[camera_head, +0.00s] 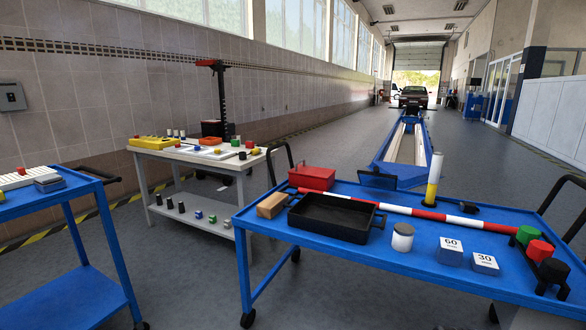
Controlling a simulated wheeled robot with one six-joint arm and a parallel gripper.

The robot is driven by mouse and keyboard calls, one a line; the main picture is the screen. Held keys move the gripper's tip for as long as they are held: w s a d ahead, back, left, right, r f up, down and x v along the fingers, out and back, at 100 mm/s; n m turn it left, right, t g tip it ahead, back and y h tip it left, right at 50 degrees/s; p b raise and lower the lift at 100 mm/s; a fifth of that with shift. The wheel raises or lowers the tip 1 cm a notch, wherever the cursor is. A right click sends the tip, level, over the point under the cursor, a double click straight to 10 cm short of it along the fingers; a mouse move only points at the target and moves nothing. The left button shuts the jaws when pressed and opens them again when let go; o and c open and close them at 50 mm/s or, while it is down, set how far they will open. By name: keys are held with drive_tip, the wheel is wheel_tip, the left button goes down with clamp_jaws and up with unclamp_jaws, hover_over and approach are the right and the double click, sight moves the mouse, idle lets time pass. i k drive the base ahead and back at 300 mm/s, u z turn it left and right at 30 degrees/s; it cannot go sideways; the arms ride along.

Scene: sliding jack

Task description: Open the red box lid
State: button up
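A small red box (312,178) stands at the back left of the blue cart (330,258). Its top looks flat and closed, though the seam of the lid is too small to make out. A black open tray (331,219) sits just in front of it, and a cardboard-brown block (271,205) is at its front left. The end of a red and white striped bar lies close to its front side. My gripper is not in view.
The cart also holds a striped bar (425,213), a yellow and white cylinder (434,179), a grey-topped white can (402,237) and weight blocks (449,250). A beige table (199,161) stands left of it. Open floor lies between the cart and the left blue cart (56,201).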

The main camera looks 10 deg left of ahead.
sight(304, 170)
drive_tip(key=u, duration=0.4)
drive_tip(key=i, duration=0.9)
drive_tip(key=u, duration=0.55)
